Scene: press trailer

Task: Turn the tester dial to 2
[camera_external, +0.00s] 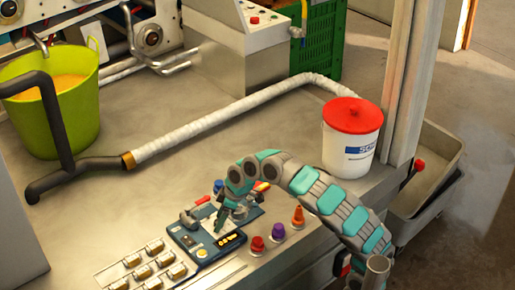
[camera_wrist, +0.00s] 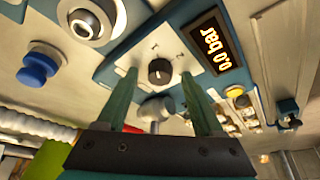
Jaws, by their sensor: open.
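The tester is a dark blue box with a light face (camera_external: 187,238) on the bench in the external view. In the wrist view its blue-framed panel (camera_wrist: 140,48) carries the dial (camera_wrist: 159,71), a small black round knob with a pale pointer mark and small marks around it. In the external view my gripper (camera_external: 221,217) hangs over the tester and the dial is not clearly visible.
A white bucket with a red lid (camera_external: 352,140) stands behind my arm. A white-wrapped hose (camera_external: 225,115) crosses the bench. A blue knob (camera_wrist: 38,68) sits near the panel.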

